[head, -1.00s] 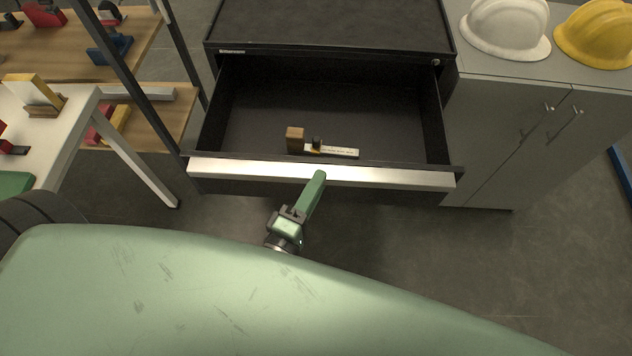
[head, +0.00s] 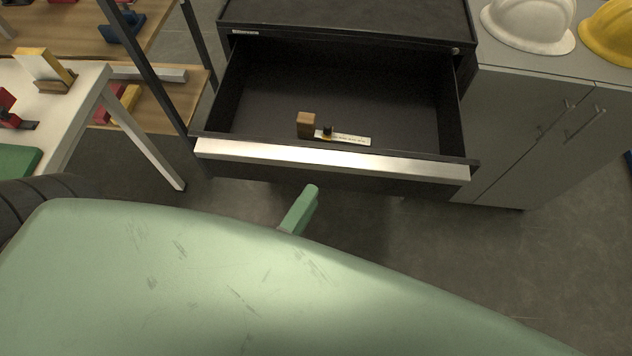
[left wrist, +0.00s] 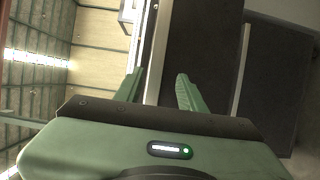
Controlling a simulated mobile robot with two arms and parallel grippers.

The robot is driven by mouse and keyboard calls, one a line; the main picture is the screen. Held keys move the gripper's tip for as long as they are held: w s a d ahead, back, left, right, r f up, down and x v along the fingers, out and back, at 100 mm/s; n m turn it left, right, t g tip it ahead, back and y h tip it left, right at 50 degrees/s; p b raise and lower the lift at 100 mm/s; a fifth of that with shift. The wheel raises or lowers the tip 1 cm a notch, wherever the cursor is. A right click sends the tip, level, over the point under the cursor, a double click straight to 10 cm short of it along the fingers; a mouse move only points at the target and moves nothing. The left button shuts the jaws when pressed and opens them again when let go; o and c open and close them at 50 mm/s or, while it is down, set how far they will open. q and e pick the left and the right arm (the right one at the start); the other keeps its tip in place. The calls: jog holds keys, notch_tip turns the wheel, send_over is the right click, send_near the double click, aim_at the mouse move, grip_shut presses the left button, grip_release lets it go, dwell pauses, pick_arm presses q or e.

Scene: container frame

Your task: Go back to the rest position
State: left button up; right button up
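My left gripper (head: 311,192) shows in the head view as green fingers just in front of the open drawer, apart from its front edge. The rest of it is hidden behind my green body. The left wrist view shows its two green fingers (left wrist: 160,80) spread apart with nothing between them. The drawer (head: 390,110) of the black cabinet (head: 350,17) is pulled out, with a pale metal strip (head: 330,159) along its front. My right gripper is in neither view.
In the drawer lie a brown block (head: 306,125) and a pale ruler-like strip (head: 349,138) with a small dark piece. A grey cupboard (head: 530,125) carrying a white helmet (head: 528,22) and a yellow one stands right. A white table (head: 85,82) stands left. Floor between is clear.

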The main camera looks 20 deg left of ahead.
pick_arm(q)
jog(key=shift+s, duration=0.2)
dwell(0.4)
jog(key=s+f+m+g, duration=0.1)
jog(key=f+m+g, duration=0.25)
jog(key=f, duration=0.65)
jog(key=s+f+m+g+h, duration=0.15)
jog(key=f+m, duration=0.25)
jog(key=f, duration=0.7)
jog(key=s+f+m+g, duration=0.2)
jog(key=f+m+g, duration=0.15)
jog(key=f, duration=0.65)
jog(key=s+a+f+m+g+y, duration=0.2)
jog(key=s+a+f+m+g, duration=0.2)
jog(key=s+f, duration=0.4)
jog(key=s+a+f+m+g+y, duration=0.1)
jog(key=s+a+f+m+g, duration=0.3)
jog(key=f, duration=0.8)
jog(key=s+a, duration=0.2)
jog(key=s, duration=0.2)
jog(key=shift+s+a+y, duration=0.3)
jog(key=shift+a+y, duration=0.05)
jog(key=shift+a, duration=0.05)
